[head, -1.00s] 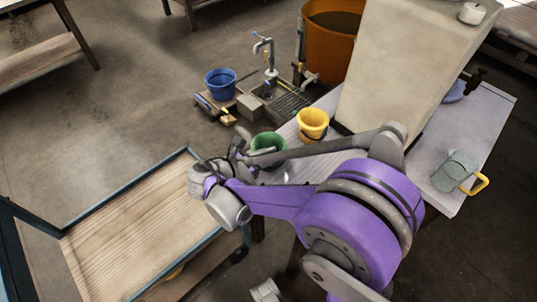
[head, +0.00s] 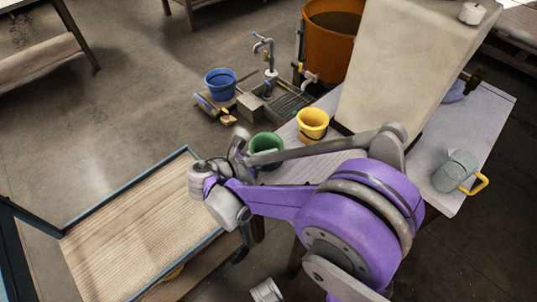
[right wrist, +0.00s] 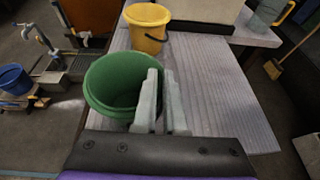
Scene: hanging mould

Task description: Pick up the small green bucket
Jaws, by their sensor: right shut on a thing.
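The small green bucket (head: 265,145) is by the left edge of the grey table, left of and nearer than the yellow bucket. In the right wrist view the green bucket (right wrist: 108,82) is large and open-topped. My right gripper (right wrist: 160,76) is at its right side, with the left finger over the bucket's opening and the right finger outside. The fingers are close together on the bucket's rim; the exact contact is hidden by the left finger. In the head view my right gripper (head: 243,152) is partly hidden by its arm. My left gripper does not show.
A yellow bucket (head: 312,123) stands just behind, near a large pale block (head: 400,70) on the table (head: 480,140). A grey-green can (head: 455,170) with a yellow handle is at right. A blue bucket (head: 220,84) stands by the tap. A wooden cart (head: 130,225) is left.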

